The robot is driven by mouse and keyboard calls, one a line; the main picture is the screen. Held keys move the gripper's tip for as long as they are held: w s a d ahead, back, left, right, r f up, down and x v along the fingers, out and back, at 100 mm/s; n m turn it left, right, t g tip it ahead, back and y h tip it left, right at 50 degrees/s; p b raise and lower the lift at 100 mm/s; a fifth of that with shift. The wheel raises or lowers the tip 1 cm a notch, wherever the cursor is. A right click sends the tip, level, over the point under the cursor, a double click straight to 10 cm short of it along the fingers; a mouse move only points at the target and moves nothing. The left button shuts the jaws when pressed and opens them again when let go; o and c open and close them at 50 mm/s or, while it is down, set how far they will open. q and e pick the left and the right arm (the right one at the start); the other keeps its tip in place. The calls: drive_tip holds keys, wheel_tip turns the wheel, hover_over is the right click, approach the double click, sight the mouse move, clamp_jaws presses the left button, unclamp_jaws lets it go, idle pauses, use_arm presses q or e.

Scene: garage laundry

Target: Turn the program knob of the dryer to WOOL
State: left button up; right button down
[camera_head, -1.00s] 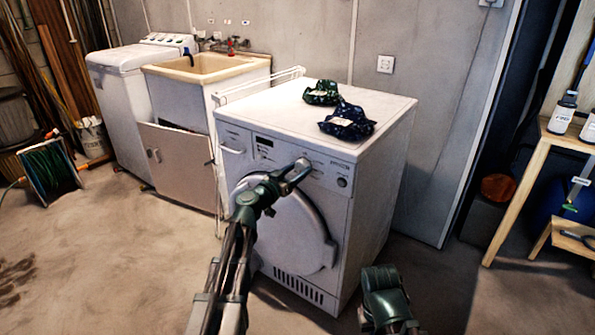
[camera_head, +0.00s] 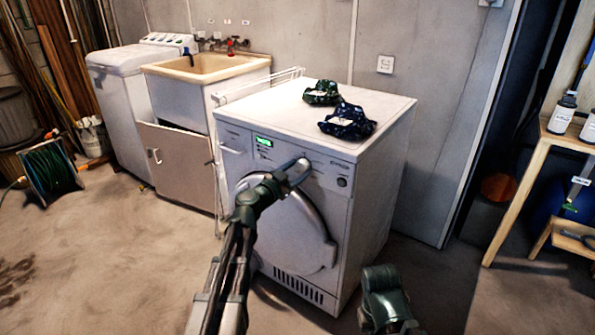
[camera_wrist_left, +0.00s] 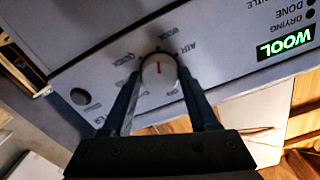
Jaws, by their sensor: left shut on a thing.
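The white dryer (camera_head: 228,185) stands in the middle of the head view, its front facing me. Its program knob (camera_wrist_left: 159,73), round and pale with a red pointer mark, shows in the left wrist view with printed labels around it. The lit green display (camera_wrist_left: 284,43) reads WOOL; in the head view the display (camera_head: 263,142) is a small green patch. My left gripper (camera_head: 301,164) is at the front panel, its fingers shut on the knob from both sides.
A round button (camera_head: 342,182) sits right of the knob. A sink (camera_head: 205,68) and a white top-loader (camera_head: 125,100) stand left; a wooden bench (camera_head: 530,165) stands right.

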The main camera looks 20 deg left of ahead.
use_arm(q)
drive_tip(key=shift+s, duration=0.1)
drive_tip(key=o, duration=1.4)
drive_tip(key=v, duration=1.3)
drive_tip(key=shift+s+a, duration=0.1)
drive_tip(key=shift+s, duration=0.25)
